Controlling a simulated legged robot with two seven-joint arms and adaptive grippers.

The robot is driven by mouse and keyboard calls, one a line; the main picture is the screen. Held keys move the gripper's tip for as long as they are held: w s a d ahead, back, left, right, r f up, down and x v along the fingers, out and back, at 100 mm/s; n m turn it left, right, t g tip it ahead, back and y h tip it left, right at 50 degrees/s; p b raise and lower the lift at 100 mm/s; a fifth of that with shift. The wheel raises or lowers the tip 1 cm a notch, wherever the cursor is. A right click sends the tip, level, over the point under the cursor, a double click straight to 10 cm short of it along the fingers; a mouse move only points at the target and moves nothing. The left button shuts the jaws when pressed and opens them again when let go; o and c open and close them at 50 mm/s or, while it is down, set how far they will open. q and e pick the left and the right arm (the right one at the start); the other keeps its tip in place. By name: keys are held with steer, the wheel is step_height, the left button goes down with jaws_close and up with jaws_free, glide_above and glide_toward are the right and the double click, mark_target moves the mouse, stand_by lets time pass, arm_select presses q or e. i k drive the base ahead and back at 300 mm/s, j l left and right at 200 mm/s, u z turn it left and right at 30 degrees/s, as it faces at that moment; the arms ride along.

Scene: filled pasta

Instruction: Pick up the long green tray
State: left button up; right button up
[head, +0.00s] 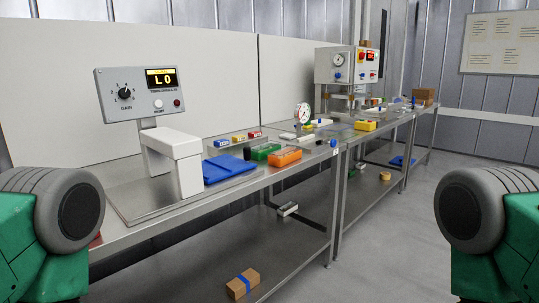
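A green tray (261,152) lies on the steel bench, right of the blue folded item and just behind and left of an orange tray. It looks low and box-shaped, with a paler top or contents; it is small in view and I cannot make out what is in it. Neither of my grippers is in view. Only green and grey parts of my own arms show at the left and right edges, well apart from the tray.
The bench (140,226) also holds a weighing unit (138,92) with a white stand, the blue item (228,166), the orange tray (286,157) and a dial gauge (302,113). A lower shelf holds a cardboard box (242,284). The floor (390,245) at right is clear.

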mark_target(258, 153)
steer(key=i+l+u, duration=0.1)
steer(key=i+l, duration=0.35)
steer(key=i+l+u, duration=0.1)
steer(key=i+l, duration=0.35)
steer(key=l, duration=0.15)
